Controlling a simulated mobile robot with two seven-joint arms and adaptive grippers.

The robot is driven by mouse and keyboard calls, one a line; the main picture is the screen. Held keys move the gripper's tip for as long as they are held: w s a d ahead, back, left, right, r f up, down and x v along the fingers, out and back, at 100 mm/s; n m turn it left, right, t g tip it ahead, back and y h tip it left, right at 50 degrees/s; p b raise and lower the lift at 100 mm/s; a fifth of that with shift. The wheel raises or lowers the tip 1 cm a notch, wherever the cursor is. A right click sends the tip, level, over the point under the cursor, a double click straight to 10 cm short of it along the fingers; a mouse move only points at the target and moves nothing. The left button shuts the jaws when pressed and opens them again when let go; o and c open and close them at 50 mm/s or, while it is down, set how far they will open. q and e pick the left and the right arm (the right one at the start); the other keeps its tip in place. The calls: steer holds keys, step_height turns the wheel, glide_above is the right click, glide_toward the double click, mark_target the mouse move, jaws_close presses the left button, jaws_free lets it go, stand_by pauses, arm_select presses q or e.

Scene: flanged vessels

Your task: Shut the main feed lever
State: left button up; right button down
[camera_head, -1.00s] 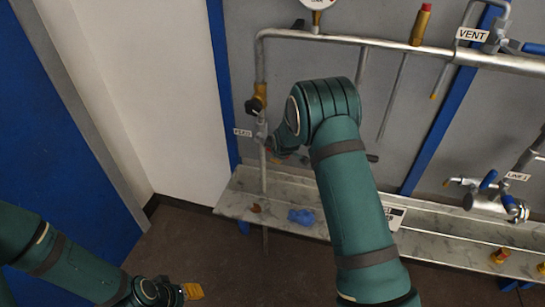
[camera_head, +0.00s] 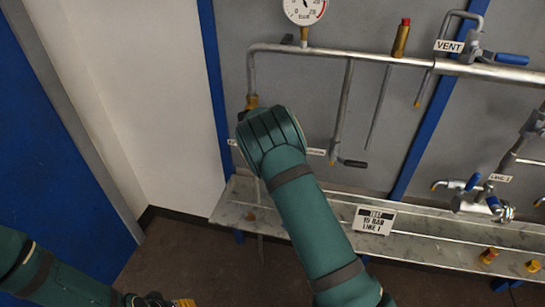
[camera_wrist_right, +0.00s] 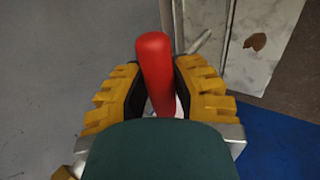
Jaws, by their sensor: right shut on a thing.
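In the right wrist view a red lever handle (camera_wrist_right: 155,65) stands between the two yellow-padded fingers of my right gripper (camera_wrist_right: 160,90), which is shut on it. The handle's lower end is hidden by a dark green part. In the head view my right arm covers the feed valve, the lever and the right gripper.
A horizontal pipe (camera_head: 380,58) carries a gauge (camera_head: 305,10), a red-topped brass fitting (camera_head: 401,38) and the blue-handled vent valve (camera_head: 511,59). Line 1 valves (camera_head: 480,190) sit at the right. A metal tray (camera_head: 440,245) runs below. Open floor lies in front.

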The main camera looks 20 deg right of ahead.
steer(key=shift+d, duration=0.1)
steer(key=c, duration=0.7)
jaws_free()
steer(key=shift+c, duration=0.2)
steer(key=v, duration=1.2)
steer(key=s+a+f+m+g+y+b, duration=0.1)
steer(key=s+a+f+m+y+b, duration=0.1)
steer(key=s+f, duration=0.6)
steer(key=s+a+f+m+g+y+b, duration=0.1)
steer(key=s+a+f+m+b, duration=0.3)
steer(key=f, duration=0.9)
steer(key=s+a+f+m+y+b, duration=0.1)
steer(key=s+a+f+m+y, duration=0.1)
steer(key=s, duration=0.8)
steer(key=s+a+f+m+g+y+b, duration=0.1)
steer(key=s+a+f+m+y, duration=0.2)
steer(key=s+a+f, duration=0.3)
steer(key=s+a+m, duration=0.1)
steer(key=s+a, duration=0.1)
steer(key=s, duration=0.2)
steer(key=shift+s+m, duration=0.25)
steer(key=shift+m, duration=0.15)
